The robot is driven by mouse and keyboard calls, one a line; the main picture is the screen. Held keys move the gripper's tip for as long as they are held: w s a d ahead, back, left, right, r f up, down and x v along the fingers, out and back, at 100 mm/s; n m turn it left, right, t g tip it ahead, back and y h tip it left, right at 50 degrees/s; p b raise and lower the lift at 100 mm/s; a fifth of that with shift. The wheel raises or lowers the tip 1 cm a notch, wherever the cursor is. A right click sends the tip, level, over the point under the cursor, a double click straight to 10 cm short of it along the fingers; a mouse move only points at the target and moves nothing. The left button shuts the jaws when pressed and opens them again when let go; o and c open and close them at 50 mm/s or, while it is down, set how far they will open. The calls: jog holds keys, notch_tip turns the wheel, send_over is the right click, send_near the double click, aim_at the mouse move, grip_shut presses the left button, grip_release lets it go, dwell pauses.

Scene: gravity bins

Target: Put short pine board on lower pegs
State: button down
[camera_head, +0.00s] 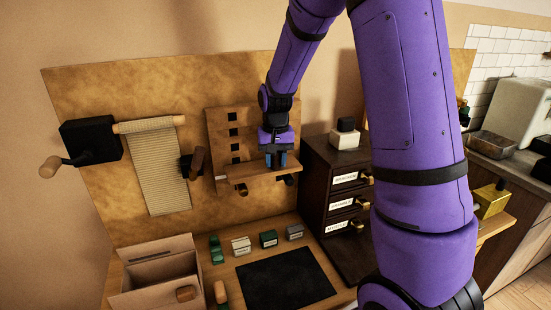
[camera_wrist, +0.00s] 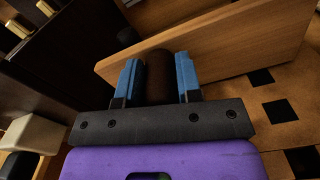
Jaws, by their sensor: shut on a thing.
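The short pine board (camera_head: 248,174) is a light wooden plank at the lower part of the upright panel with square holes (camera_head: 213,131). My gripper (camera_head: 276,161) is over its right part, pointing down. In the wrist view, my gripper's blue fingers (camera_wrist: 159,72) are shut on a dark brown round grip (camera_wrist: 159,80), which seems to belong to the board (camera_wrist: 225,42). The board is tilted across that view. Peg ends (camera_head: 243,189) and (camera_head: 290,180) show just under the board. I cannot tell whether the board rests on them.
A dark drawer cabinet (camera_head: 315,195) stands close to the right of the panel. A roll holder with ribbed paper (camera_head: 158,165) hangs to the left. Below are an open box (camera_head: 150,290), several small blocks and a black mat (camera_head: 285,282). My arm hides part of the right side.

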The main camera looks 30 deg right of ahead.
jog(key=shift+f, duration=0.55)
dwell(0.5)
jog(key=c, duration=0.7)
grip_release()
notch_tip(320, 180, up, 11)
jog(key=shift+f, duration=0.1)
